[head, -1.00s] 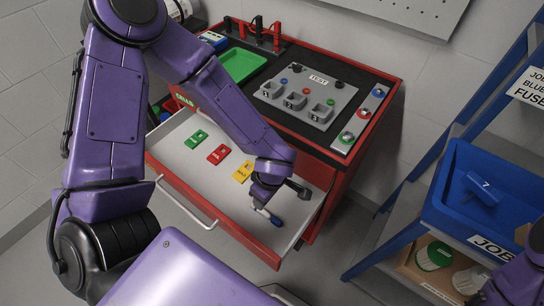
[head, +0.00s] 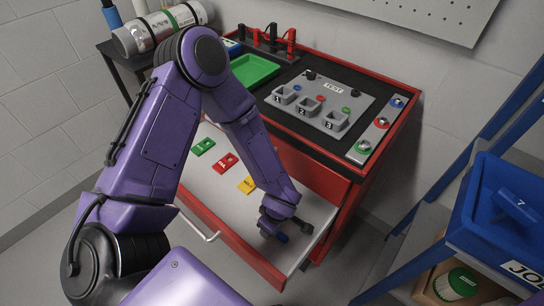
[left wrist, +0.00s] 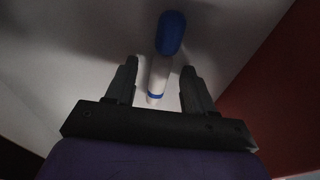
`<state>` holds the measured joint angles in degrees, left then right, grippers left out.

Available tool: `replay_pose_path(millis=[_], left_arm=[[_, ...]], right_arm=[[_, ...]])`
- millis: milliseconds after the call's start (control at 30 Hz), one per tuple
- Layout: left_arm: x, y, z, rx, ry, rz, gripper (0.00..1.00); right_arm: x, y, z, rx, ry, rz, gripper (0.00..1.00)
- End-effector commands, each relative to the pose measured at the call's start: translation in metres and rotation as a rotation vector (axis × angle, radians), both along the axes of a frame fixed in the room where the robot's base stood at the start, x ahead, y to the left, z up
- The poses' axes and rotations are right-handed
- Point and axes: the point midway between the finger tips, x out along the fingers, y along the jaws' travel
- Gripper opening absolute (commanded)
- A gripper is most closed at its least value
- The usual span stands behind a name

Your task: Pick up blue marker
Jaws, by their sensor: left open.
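The blue marker (left wrist: 158,80) has a white body, a blue cap and a thin blue band near its other end. In the left wrist view it lies in the open drawer, with its body between the fingers and its cap beyond the fingertips. In the head view only a bit of blue (head: 282,237) shows beside the gripper. My left gripper (left wrist: 159,68) is open, with a finger on each side of the marker; contact is not visible. In the head view the left gripper (head: 274,226) is low over the drawer's right end. My right gripper is not in view.
The drawer (head: 228,205) also holds green (head: 203,147), red (head: 227,163) and yellow (head: 247,185) tags. Its red right wall stands close to the gripper. The cabinet top carries a test panel (head: 325,105) and a green tray (head: 255,70). A blue bin (head: 500,222) stands at right.

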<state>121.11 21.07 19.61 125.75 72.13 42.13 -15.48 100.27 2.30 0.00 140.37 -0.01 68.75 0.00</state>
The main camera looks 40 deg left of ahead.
Motion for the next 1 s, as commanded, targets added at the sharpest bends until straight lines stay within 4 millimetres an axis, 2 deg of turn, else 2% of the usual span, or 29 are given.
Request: replay_pose_path(millis=[100,133,200,300,533,633,900,1000], left_arm=[[0.0,0.0,0.001,0.0,0.0,0.0,0.53],[0.0,0.0,0.001,0.0,0.0,0.0,0.5],[0.0,0.0,0.001,0.0,0.0,0.0,0.27],[0.0,0.0,0.001,0.0,0.0,0.0,0.0],[0.0,0.0,0.001,0.0,0.0,0.0,0.0],[0.001,0.0,0.009,-0.001,-0.001,0.001,0.0],[0.001,0.0,0.073,-0.003,-0.003,0.002,0.0],[0.001,-0.001,0.091,-0.002,-0.003,0.001,0.0]], right_arm=[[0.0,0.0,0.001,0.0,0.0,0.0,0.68],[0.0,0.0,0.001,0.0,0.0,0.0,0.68],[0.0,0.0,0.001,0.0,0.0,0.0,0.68],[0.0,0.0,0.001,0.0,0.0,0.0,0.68],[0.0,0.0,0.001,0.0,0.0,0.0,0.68],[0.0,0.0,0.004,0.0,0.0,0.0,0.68],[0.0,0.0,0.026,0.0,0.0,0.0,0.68],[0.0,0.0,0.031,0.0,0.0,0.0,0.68]])
